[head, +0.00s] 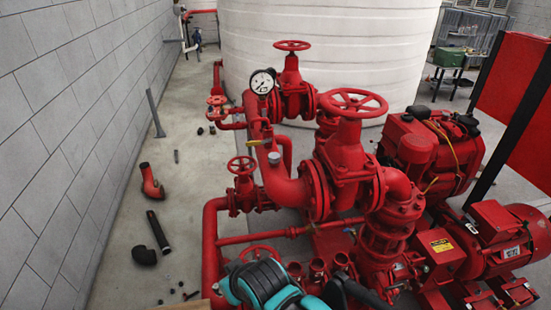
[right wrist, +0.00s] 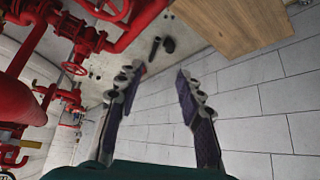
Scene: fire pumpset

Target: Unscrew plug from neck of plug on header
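A small grey plug (head: 274,158) sits on top of the thick red header pipe (head: 285,184) near the middle of the head view. It appears to be seated on a short neck, but the thread is too small to make out. My right gripper (right wrist: 155,78) is open and empty in the right wrist view, its two purple-and-grey fingers spread wide apart. The plug cannot be made out in that view. A teal and black part of my arm shows at the bottom of the head view, below the header and apart from the plug. My left gripper's fingers are not visible.
A pressure gauge (head: 262,82) and red handwheels, including a large one (head: 353,103), stand close around the header. Loose dark fittings (head: 152,232) lie on the floor at the left. A wooden board (right wrist: 235,25) lies near the wall. A white tank (head: 330,50) stands behind.

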